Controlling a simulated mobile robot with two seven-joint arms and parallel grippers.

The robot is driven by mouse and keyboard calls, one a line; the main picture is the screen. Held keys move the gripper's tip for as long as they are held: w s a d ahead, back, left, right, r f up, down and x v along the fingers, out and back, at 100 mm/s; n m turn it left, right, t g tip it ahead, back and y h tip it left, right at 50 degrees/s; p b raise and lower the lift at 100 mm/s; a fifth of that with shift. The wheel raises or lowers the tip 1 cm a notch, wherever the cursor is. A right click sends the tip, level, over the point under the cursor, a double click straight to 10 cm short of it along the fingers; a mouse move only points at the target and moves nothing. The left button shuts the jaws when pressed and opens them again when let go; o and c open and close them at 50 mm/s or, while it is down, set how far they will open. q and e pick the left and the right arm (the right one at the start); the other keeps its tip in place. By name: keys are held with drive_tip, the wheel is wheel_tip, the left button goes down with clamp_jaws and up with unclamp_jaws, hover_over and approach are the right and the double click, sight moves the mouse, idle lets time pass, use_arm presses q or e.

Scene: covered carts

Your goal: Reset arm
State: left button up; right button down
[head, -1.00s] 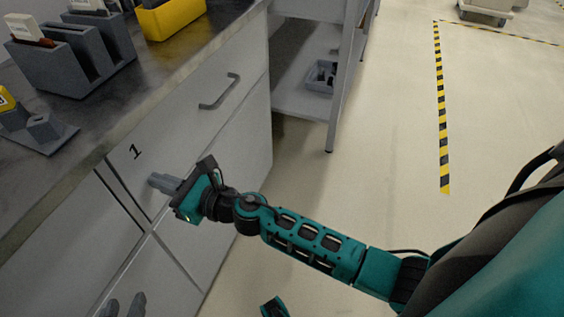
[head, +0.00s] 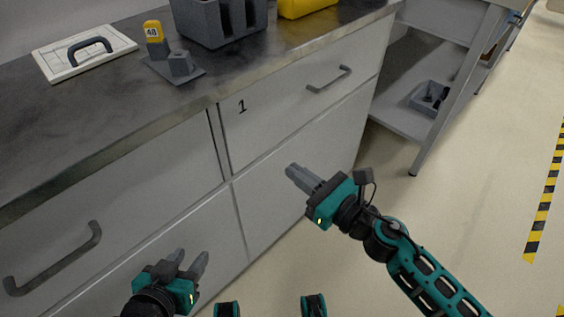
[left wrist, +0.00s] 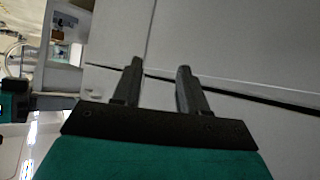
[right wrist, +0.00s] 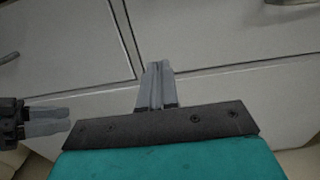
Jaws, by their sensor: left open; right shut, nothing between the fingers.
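My left gripper (head: 188,264) is at the lower left of the head view, open and empty in front of the lower drawer fronts. Its two parted fingers show in the left wrist view (left wrist: 160,80), with the white cabinet beyond. My right gripper (head: 296,176) is right of the left one in the head view, shut and empty, in front of the lower drawer below the drawer marked 1. Its fingers lie together in the right wrist view (right wrist: 158,80). Neither gripper appears to touch a handle.
The white cabinet (head: 285,195) with a dark worktop (head: 95,120) fills the left. On top stand a grey slotted holder (head: 205,22), a yellow bin (head: 305,6), a small stand (head: 180,66) and a white handled panel (head: 60,60). Open floor (head: 500,150) lies right.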

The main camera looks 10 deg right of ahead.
drive_tip(key=shift+s+d, duration=0.45)
drive_tip(key=shift+s, duration=0.05)
drive_tip(key=s+d+f+n+g+h, duration=0.1)
drive_tip(key=s+d+f+n+h, duration=0.25)
drive_tip(key=n, duration=1.35)
drive_tip(key=s+d+f+n+g+h, duration=0.2)
drive_tip(key=s+f+n+h, duration=0.3)
drive_tip(key=n, duration=1.1)
use_arm(q)
drive_tip(key=s+a+r+y+p, duration=0.1)
drive_tip(key=s+a+r+p, duration=0.1)
drive_tip(key=r+p, duration=1)
drive_tip(key=shift+a+r+p, duration=0.4)
drive_tip(key=shift+a+p, duration=0.35)
drive_tip(key=shift+p, duration=2.4)
use_arm(e)
drive_tip(key=s+d+r+m, duration=0.1)
drive_tip(key=r, duration=0.5)
drive_tip(key=s+d+r+m, duration=0.1)
drive_tip(key=s+r, duration=0.1)
drive_tip(key=r, duration=0.4)
drive_tip(key=shift+d, duration=0.4)
